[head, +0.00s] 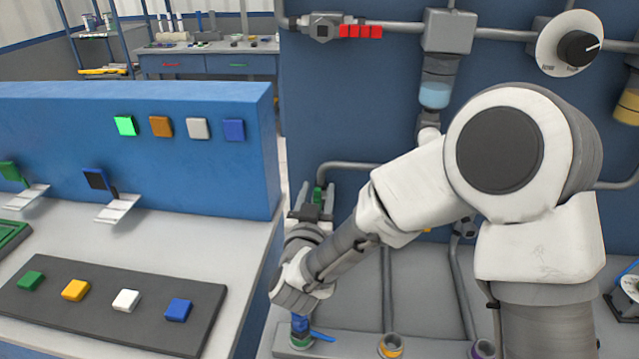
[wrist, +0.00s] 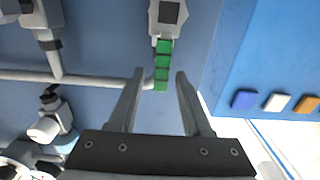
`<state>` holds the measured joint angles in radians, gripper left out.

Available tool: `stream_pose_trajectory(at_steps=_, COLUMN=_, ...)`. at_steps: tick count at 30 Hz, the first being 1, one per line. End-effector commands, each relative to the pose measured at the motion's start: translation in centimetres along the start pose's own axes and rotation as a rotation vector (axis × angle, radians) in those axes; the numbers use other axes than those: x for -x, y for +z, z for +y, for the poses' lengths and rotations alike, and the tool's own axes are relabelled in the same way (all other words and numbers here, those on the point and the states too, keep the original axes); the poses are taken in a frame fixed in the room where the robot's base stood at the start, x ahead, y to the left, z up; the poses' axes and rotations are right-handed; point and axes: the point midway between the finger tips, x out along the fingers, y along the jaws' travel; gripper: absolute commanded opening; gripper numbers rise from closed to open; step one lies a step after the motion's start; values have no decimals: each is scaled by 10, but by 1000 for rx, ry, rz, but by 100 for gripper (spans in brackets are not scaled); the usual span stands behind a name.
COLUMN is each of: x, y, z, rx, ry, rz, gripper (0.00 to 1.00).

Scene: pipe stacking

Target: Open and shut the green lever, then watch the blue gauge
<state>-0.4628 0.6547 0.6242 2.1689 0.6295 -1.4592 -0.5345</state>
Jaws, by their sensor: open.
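The green lever (wrist: 162,65) is a segmented bar on a grey valve body (wrist: 166,13) in the wrist view. It lies between the two finger tips of my gripper (wrist: 160,74) in the picture, with a gap on each side. In the head view a bit of green (head: 318,196) shows between the fingers; the rest is hidden by my gripper and arm. My gripper is open and holds nothing. A clear cylinder with light blue liquid (head: 435,92), which looks like the blue gauge, hangs below a grey box on the blue wall.
A red segmented lever (head: 361,31) and a round dial with a black knob (head: 577,48) are higher on the wall. A yellow cylinder (head: 628,106) is at the right edge. A blue panel (head: 60,130) with coloured buttons stands left, beside a grey pipe (wrist: 85,79).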

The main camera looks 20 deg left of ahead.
Motion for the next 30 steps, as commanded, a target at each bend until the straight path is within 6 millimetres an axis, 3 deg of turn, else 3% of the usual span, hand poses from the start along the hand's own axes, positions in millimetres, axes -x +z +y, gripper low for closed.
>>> stream_pose_trajectory(at_steps=6, x=-28, y=0, z=0, rx=-1, ry=1, rz=0, gripper=49)
stream_pose_trajectory(at_steps=17, x=-34, y=0, z=0, rx=0, ry=-1, rz=0, gripper=49)
stream_pose_trajectory(at_steps=25, x=-34, y=0, z=0, rx=0, ry=-1, rz=0, gripper=2)
stream_pose_trajectory(at_steps=30, x=-34, y=0, z=0, rx=0, ry=-1, rz=0, gripper=0)
